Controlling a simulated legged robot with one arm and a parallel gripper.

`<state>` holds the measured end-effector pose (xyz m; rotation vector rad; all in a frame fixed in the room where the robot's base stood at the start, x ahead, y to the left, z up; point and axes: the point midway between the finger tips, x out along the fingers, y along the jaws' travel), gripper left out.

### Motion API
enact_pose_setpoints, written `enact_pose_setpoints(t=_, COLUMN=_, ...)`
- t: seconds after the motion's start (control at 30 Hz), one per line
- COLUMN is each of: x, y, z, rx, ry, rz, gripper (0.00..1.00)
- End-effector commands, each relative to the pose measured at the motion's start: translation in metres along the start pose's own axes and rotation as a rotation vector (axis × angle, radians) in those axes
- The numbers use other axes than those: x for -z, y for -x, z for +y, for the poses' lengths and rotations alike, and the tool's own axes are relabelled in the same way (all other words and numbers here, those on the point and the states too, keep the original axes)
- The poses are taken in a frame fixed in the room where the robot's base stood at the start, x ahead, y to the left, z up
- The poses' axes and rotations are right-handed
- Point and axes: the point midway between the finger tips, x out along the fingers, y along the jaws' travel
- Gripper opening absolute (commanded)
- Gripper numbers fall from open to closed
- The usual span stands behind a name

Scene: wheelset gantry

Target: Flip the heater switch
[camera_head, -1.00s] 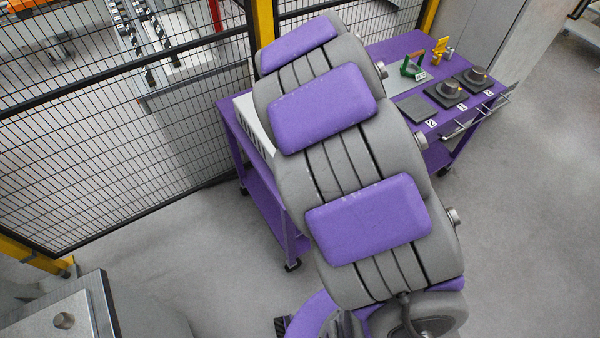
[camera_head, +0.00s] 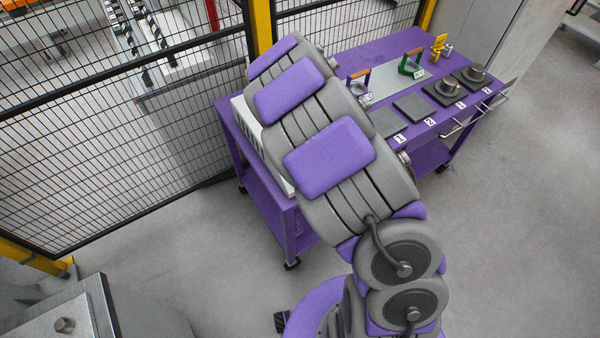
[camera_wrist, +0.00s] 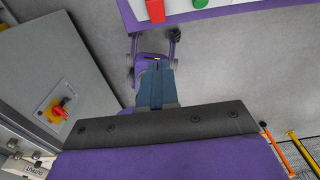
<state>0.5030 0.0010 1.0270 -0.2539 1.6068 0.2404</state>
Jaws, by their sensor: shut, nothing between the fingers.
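A red rotary switch on a yellow plate (camera_wrist: 60,111) is on the face of a grey cabinet (camera_wrist: 45,70) at the left of the wrist view. I cannot read any label that says whether it is the heater switch. My gripper (camera_wrist: 156,66) is shut and empty in the middle of the wrist view. In the head view my gripper is hidden behind my arm.
A purple cart (camera_head: 292,215) stands behind my arm, with black pads, a green-framed tool (camera_head: 411,66) and a yellow item (camera_head: 439,47) on top. A mesh fence (camera_head: 110,150) is at the left. A metal box (camera_head: 60,318) is at the lower left. Floor at right is clear.

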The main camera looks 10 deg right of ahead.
Motion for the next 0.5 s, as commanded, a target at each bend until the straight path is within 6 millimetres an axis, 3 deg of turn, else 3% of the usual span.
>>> enact_pose_setpoints(t=0.27, x=0.001, y=-0.026, z=0.001, rx=-0.002, ry=0.001, rz=0.004, gripper=0.00)
enact_pose_setpoints(t=0.5, x=0.001, y=-0.070, z=0.001, rx=-0.004, ry=0.002, rz=0.005, gripper=0.00)
